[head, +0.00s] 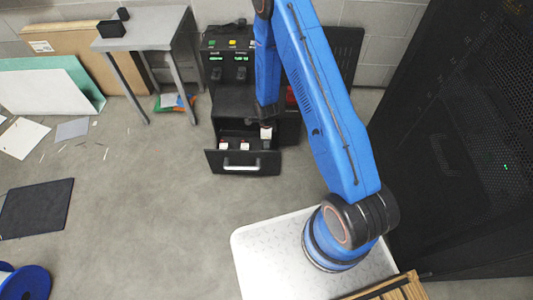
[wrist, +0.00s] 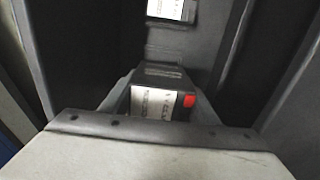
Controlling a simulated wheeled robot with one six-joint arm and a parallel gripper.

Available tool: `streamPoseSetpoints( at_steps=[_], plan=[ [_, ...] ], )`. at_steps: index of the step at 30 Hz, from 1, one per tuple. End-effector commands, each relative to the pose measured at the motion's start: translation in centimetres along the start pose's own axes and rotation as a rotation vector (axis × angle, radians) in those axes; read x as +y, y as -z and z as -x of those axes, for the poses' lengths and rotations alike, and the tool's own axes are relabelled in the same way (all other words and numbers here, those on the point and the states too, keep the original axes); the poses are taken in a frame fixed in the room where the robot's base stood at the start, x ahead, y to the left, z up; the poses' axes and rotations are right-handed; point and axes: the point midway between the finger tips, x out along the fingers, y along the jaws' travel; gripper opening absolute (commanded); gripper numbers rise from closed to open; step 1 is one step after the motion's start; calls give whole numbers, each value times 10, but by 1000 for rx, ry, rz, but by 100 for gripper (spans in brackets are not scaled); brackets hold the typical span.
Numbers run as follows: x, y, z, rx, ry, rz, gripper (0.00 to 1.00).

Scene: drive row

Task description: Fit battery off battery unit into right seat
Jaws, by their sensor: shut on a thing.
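The black battery unit (head: 238,105) stands against the back wall with its front drawer (head: 212,160) pulled open. Several batteries with white labels, such as one at the left (head: 224,146), sit in the drawer. My gripper (head: 266,122) is at the drawer's right side, shut on a battery (head: 266,132). In the wrist view this dark battery (wrist: 160,103), with a white label and red mark, is between the jaws; its lower part is hidden. Another battery label (wrist: 171,10) shows beyond it. Two dark seat-like fittings are under green displays on the unit's top; the right one (head: 241,73) is partly clear.
A grey table (head: 145,42) stands left of the unit. A black perforated cabinet (head: 460,150) fills the right side. A white surface (head: 265,265) is in front, and a blue spool (head: 25,284) lies lower left. The floor before the drawer is clear.

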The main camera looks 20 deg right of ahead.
Motion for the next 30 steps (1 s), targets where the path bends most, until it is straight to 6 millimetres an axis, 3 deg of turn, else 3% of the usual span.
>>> streamPoseSetpoints(
  at_steps=[6,14,24,30],
  plan=[
    [0,0,-28,0,0,1,7],
    [0,0,-39,0,0,1,7],
    [0,0,-74,0,-1,3,7],
    [-1,0,-77,0,1,2,7]
  ],
)
